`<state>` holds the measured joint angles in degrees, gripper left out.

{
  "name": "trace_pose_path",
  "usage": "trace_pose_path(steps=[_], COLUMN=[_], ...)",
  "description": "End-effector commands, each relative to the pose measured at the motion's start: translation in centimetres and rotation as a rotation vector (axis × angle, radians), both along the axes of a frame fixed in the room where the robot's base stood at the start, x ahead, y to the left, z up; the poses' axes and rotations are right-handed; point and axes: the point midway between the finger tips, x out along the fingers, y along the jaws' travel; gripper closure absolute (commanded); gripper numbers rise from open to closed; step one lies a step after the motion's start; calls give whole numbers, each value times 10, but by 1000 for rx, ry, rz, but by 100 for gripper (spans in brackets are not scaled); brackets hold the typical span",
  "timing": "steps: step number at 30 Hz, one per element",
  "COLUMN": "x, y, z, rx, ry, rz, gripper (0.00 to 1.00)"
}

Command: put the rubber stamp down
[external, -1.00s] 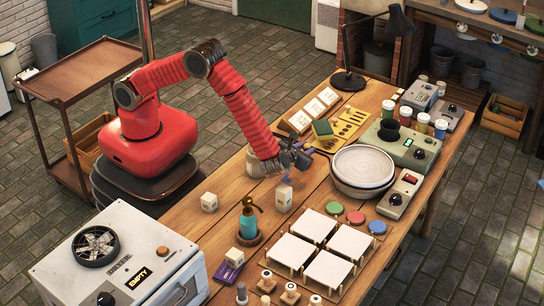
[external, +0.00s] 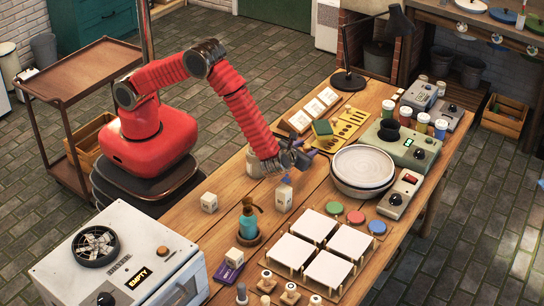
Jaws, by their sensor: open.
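Several small stamp-like pieces with pale wooden tops stand at the table's front edge, one of them a rubber stamp by its look (external: 290,294); I cannot tell which one the task means. My gripper (external: 304,156) is open, low over the middle of the table, left of the stacked bowls (external: 362,166). It is well behind the stamps. A white block-like piece (external: 284,198) with a marked face stands just in front of my gripper, apart from the bowls. The fingertips are small and partly hidden; I see no stamp between them.
Four-legged white tiles on racks (external: 324,270) fill the front right. A teal pump bottle (external: 249,224), a white cube (external: 209,202) and a grey oven-like machine (external: 115,265) stand left. A yellow tool board (external: 345,128) and a green device (external: 403,143) are behind.

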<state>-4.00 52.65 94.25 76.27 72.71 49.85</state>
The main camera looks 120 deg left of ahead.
Motion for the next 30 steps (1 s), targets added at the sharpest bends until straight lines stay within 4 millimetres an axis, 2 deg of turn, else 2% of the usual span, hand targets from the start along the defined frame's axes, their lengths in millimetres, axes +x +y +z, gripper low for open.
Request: trace_pose_path(steps=[5, 21, 30], x=[3, 11, 11], y=[-18, -99, -110], z=[7, 39, 44], rx=[-1, -1, 0], ry=[-1, 0, 0], rz=[-4, -3, 0], gripper=[58, 58, 58])
